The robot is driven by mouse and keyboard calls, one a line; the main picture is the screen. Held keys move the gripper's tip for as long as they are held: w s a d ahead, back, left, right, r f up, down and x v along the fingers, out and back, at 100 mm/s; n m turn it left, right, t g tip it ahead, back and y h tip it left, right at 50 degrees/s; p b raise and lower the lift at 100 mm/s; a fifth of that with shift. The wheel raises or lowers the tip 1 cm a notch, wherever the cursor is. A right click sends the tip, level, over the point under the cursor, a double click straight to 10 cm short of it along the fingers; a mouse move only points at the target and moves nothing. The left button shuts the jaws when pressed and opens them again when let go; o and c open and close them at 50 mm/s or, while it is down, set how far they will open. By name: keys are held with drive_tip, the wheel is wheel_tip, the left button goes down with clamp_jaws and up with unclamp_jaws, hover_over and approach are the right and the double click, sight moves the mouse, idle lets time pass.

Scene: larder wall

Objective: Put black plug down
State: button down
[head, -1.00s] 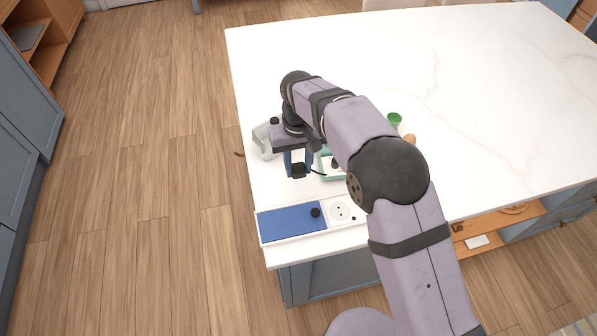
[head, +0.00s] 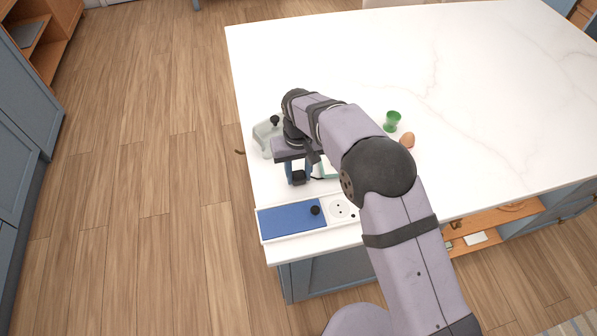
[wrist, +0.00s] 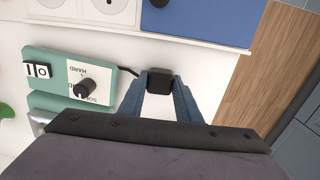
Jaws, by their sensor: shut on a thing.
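The black plug (wrist: 161,78) is between the fingertips of my gripper (wrist: 160,82) in the wrist view, with a dark cord running left from it to a green device. In the head view the plug (head: 298,178) shows at the tips of my gripper (head: 298,172), over the white counter behind the blue panel. My gripper is shut on the plug. Whether the plug touches the counter cannot be told. The green device (wrist: 60,62) has a black knob and a rocker switch; my arm mostly hides it in the head view.
A white-framed board with a blue panel (head: 285,219) and a round socket (head: 340,208) lies along the counter's front edge. A clear lidded container (head: 266,134) stands behind my gripper. A green cup (head: 392,120) and an egg (head: 407,140) stand to the right. The counter's far part is clear.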

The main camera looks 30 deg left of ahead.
sight(299, 174)
drive_tip(key=shift+f, duration=0.25)
drive_tip(key=c, duration=1.3)
unclamp_jaws()
drive_tip(key=shift+r, duration=0.1)
drive_tip(key=shift+r+p, duration=0.4)
drive_tip(key=shift+r, duration=0.3)
drive_tip(key=shift+r+b, duration=0.4)
drive_tip(key=shift+b, duration=0.1)
wheel_tip(299, 174, up, 11)
drive_tip(key=b, duration=0.2)
drive_tip(key=shift+f, duration=0.1)
